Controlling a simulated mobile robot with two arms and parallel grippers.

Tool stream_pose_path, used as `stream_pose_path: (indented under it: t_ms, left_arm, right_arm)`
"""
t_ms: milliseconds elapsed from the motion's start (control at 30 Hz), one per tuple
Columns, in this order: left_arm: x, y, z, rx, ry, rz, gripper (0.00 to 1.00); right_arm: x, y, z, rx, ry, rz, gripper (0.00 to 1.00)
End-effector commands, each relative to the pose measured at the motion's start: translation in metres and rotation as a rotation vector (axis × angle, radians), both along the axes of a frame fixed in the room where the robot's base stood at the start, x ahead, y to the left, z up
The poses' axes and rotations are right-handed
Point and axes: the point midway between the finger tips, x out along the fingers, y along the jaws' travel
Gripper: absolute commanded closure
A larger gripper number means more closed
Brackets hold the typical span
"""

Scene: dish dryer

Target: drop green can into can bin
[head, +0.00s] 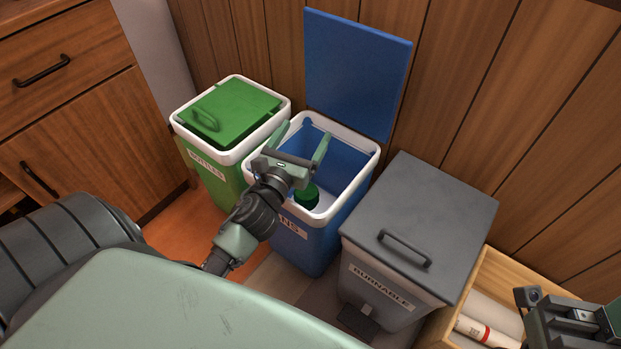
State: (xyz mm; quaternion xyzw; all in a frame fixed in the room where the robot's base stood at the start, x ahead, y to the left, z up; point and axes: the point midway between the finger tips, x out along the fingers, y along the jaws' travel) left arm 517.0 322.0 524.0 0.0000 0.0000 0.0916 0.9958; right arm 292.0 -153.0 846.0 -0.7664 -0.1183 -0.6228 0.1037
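The can bin (355,205) is a blue bin with a white rim and a label partly hidden by my arm, ending in "ANS". Its blue lid (357,70) stands open against the wall. A dark green can (307,196) shows inside the bin near the front wall, below my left gripper; its lower part is hidden. My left gripper (301,140) is over the bin opening with its fingers spread wide apart, holding nothing that I can see. My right gripper (572,316) is partly in view at the lower right corner; its fingers cannot be made out.
A green bin labelled "BOTTLES" (228,118) with its lid closed stands at the left. A grey bin labelled "BURNABLE" (420,220) is closed at the right. A wooden box (497,272) holding rolls is at the lower right. Wooden cabinets (75,130) stand at left.

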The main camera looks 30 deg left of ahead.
Motion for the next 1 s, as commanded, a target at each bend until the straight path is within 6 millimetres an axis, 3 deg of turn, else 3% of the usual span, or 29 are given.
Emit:
stream_pose_path:
  t_ms: [267, 700, 1000]
  left_arm:
    - [-0.006, -0.001, -0.001, -0.002, 0.002, 0.001, 0.17]
    - [-0.071, -0.013, -0.001, -0.002, 0.002, 0.002, 0.17]
    - [-0.077, -0.014, 0.000, 0.000, 0.000, 0.000, 0.17]
  right_arm:
    - [0.000, 0.000, 0.001, 0.000, 0.001, 0.000, 1.00]
    - [0.000, 0.000, 0.004, 0.000, 0.001, 0.000, 1.00]
    - [0.000, 0.000, 0.004, 0.000, 0.001, 0.000, 1.00]
